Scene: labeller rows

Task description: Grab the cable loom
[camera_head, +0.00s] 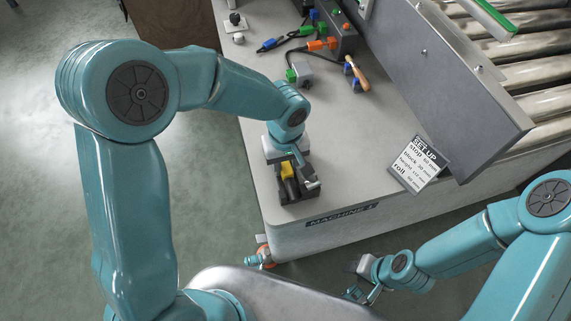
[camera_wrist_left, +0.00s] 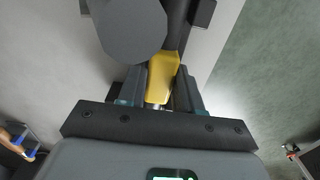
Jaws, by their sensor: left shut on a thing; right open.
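What looks like the cable loom (camera_head: 293,36) lies at the back of the grey worktop. It is a dark cable with blue, orange and green ends, beside a dark box. My left gripper (camera_head: 290,170) is at the worktop's front left corner, well apart from the loom. It is shut on a yellow-and-black thing (camera_head: 289,171) at a dark holder (camera_head: 298,188). In the left wrist view the yellow part (camera_wrist_left: 163,78) sits between the fingers, beside a dark round body. My right gripper (camera_head: 362,281) is open and empty, below the worktop's front edge.
A wooden-handled tool (camera_head: 357,73) with blue parts and a small grey block (camera_head: 303,72) lie near the loom. A set-up card (camera_head: 418,164) stands at the front right. A grey panel (camera_head: 450,80) and rollers (camera_head: 545,75) bound the right. The worktop's middle is clear.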

